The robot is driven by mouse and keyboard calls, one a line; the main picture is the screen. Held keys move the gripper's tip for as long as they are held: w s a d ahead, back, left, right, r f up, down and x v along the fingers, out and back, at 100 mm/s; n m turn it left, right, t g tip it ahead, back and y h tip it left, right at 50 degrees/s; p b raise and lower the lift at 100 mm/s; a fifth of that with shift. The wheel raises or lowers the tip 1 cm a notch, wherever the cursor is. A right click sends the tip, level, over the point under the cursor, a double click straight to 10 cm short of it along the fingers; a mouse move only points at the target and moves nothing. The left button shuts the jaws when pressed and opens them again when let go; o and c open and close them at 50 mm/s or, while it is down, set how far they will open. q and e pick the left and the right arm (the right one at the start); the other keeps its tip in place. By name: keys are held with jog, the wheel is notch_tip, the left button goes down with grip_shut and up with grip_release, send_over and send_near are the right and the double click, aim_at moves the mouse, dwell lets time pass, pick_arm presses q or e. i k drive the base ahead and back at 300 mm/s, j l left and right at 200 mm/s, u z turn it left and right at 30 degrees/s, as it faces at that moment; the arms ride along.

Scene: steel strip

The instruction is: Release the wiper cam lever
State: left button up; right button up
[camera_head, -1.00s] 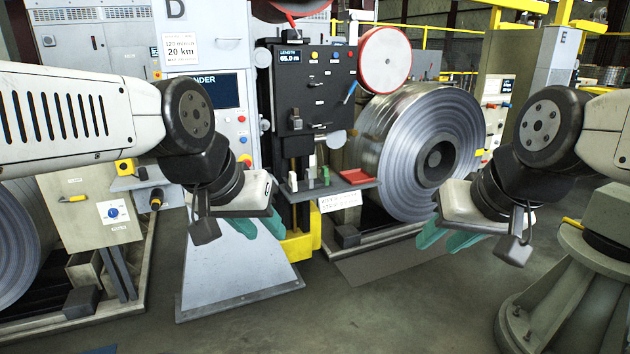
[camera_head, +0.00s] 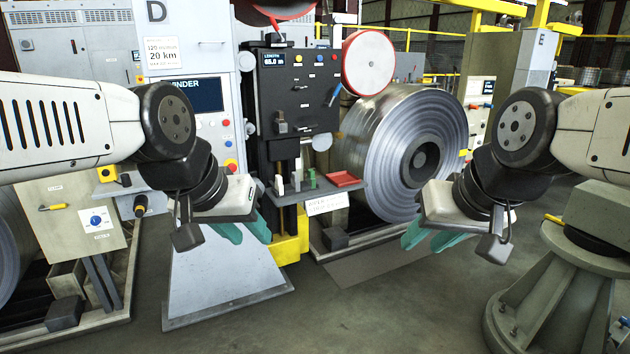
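A black control panel (camera_head: 298,80) with small knobs and a length display stands at the centre. A blue-gripped lever (camera_head: 336,94) sticks out at its right edge. A small dark clamp-like part (camera_head: 281,123) sits low on the panel's front. I cannot tell which part is the wiper cam lever. A sign (camera_head: 327,204) below hangs on the shelf front, its text too small to read fully. My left gripper (camera_head: 243,229) hangs left of the shelf with green fingers apart, empty. My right gripper (camera_head: 430,238) hangs in front of the steel coil, fingers apart, empty. Neither touches anything.
A shelf (camera_head: 290,195) below the panel bears small upright blocks and a red tray (camera_head: 343,180). A large steel coil (camera_head: 390,150) stands to the right. A grey cabinet (camera_head: 205,120) with screen and buttons stands left. The floor in front (camera_head: 350,310) is clear.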

aim_at(312, 127)
jog(key=i+z, duration=0.15)
jog(key=i, duration=2.2)
